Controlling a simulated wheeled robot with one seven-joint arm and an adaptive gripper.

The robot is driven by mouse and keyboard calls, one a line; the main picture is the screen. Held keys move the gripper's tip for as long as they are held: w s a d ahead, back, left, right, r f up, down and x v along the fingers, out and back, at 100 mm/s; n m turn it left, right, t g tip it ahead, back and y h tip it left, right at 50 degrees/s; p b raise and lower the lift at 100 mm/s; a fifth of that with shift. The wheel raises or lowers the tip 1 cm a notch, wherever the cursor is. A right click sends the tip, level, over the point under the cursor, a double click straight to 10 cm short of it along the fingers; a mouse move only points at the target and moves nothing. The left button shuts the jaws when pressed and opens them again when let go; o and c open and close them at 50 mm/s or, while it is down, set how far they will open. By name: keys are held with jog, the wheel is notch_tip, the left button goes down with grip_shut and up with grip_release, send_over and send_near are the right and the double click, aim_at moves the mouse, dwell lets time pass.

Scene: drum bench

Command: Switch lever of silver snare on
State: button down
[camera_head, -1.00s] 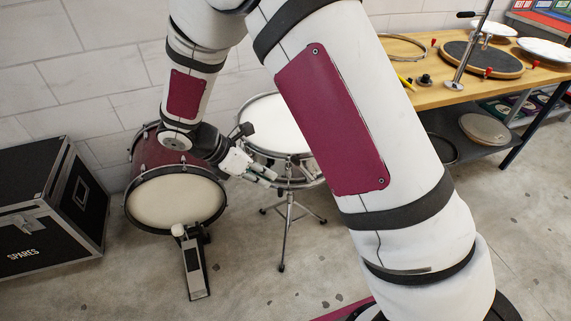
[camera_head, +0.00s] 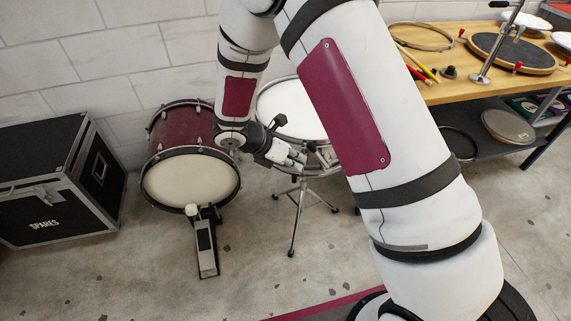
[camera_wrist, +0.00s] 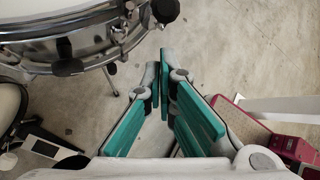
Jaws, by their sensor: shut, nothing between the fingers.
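The silver snare (camera_head: 287,108) stands on a tripod stand in the head view, with a white head and a chrome shell. My arm hides its right part. Its chrome shell (camera_wrist: 95,38) fills the top left of the wrist view, with dark knobs on the rim. I cannot tell surely which fitting is the lever. My gripper (camera_wrist: 161,75) has its teal-padded fingers together and empty, pointing past the right side of the shell, apart from it in that view. In the head view my gripper (camera_head: 300,160) is at the snare's near side, below its rim; contact cannot be told.
A dark red bass drum (camera_head: 185,130) with a pedal (camera_head: 206,248) stands left of the snare. A black case marked SPARES (camera_head: 50,195) is at far left. A wooden bench (camera_head: 460,88) with drum parts is at right.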

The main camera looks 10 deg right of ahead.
jog(key=shift+w+d+r, duration=0.35)
jog(key=shift+w+d, duration=0.1)
jog(key=shift+d, duration=0.1)
jog(key=shift+d+r+y+p, duration=0.35)
jog(key=shift+y+p, duration=0.05)
jog(key=shift+p, duration=0.15)
jog(key=shift+d+r, duration=0.1)
jog(key=d+r+y+p, duration=0.3)
jog(key=d+y+p, duration=0.1)
jog(key=d+p, duration=0.1)
jog(key=shift+d+p, duration=0.35)
jog(key=shift+d, duration=0.35)
jog(key=shift+r, duration=0.15)
